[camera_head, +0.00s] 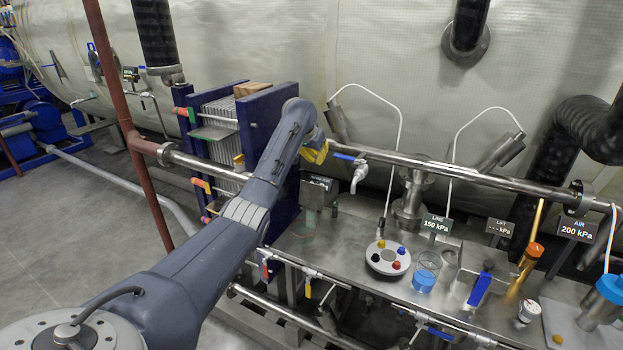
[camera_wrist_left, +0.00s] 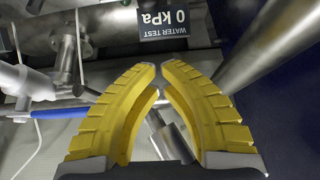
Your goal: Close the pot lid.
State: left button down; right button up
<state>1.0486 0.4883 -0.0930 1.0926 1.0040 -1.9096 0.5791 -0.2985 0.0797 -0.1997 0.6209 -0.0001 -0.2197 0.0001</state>
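A metal vessel (camera_head: 594,318) with a blue top (camera_head: 611,287) stands at the right edge and is partly cut off. I cannot tell whether this is the pot and its lid. My left gripper (camera_head: 317,151) has yellow fingers and is by the horizontal pipe, far to the left of that vessel. In the left wrist view, the fingertips of my left gripper (camera_wrist_left: 159,70) have a narrow gap between them, with nothing held. My right gripper is not in view.
A steel bench carries a round white holder (camera_head: 387,258) with coloured knobs, a beaker of blue liquid (camera_head: 425,276) and a metal fitting (camera_head: 411,198). A long pipe (camera_head: 460,174) runs above the bench. A blue plate frame (camera_head: 268,124) stands behind my left arm.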

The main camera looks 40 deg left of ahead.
pick_arm(q)
jog(key=f, duration=0.1)
send_near(324, 179)
jog(key=x, duration=0.4)
jog(key=shift+w+d+f, duration=0.1)
jog(key=shift+w+f, duration=0.1)
jog(key=shift+w, duration=0.2)
jog(key=shift+w+f, duration=0.3)
jog(key=shift+f, duration=0.4)
jog(key=shift+s+d+r, duration=0.1)
jog(key=shift+s, duration=0.85)
jog(key=shift+s+d+r, duration=0.1)
jog(key=shift+s+r, duration=0.05)
jog(key=shift+s, duration=0.75)
jog(key=shift+d, duration=0.1)
